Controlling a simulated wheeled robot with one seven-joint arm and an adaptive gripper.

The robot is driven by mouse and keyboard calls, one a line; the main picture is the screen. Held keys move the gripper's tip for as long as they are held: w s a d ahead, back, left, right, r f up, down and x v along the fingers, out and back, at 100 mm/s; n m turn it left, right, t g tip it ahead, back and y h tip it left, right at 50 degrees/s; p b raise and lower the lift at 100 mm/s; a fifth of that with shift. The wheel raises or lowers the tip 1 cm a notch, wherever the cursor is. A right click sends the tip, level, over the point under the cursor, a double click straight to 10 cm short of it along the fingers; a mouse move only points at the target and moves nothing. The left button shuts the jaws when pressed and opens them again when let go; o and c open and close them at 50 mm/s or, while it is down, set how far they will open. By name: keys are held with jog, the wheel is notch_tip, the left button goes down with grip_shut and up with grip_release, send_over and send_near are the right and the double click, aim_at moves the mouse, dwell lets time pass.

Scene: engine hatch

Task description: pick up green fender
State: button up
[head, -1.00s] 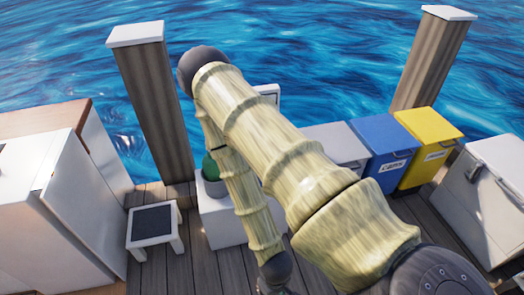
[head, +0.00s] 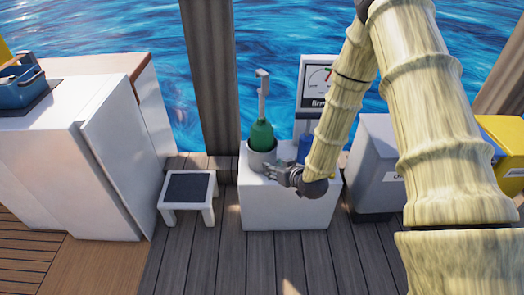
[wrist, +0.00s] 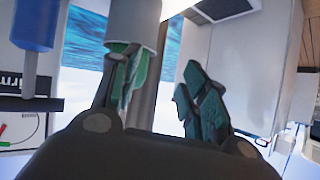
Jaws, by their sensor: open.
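The green fender (head: 262,135) stands upright in a grey cup (head: 262,158) on a white box (head: 285,208) in the head view. A grey upright post rises from its top. My gripper (head: 283,174) is low beside the cup, at its right front, below the fender's green body. In the wrist view my gripper (wrist: 160,75) has its two teal fingers spread apart with nothing clearly held between them. A grey cylinder (wrist: 135,20), probably the cup, shows just beyond the left finger.
A blue object (head: 304,148) stands right of the cup, partly behind my arm, with a gauge sign (head: 318,85) behind it. A dark-topped stool (head: 188,188) and white cabinet (head: 85,165) are to the left. A grey bin (head: 378,165) is to the right.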

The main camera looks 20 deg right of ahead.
jog(key=w+d+r+t+b, duration=0.2)
jog(key=w+r+t+b, duration=0.15)
jog(key=w, duration=0.35)
jog(key=n+t+y+b, duration=0.1)
jog(key=t+b, duration=0.1)
jog(key=b, duration=0.2)
send_near(263, 108)
jog(key=b+x, duration=0.1)
jog(key=x, duration=0.9)
jog(key=shift+w+d+b, duration=0.1)
jog(key=shift+b, duration=0.2)
jog(key=shift+w+r, duration=0.1)
jog(key=shift+w, duration=0.35)
jog(key=shift+c, duration=0.3)
grip_shut()
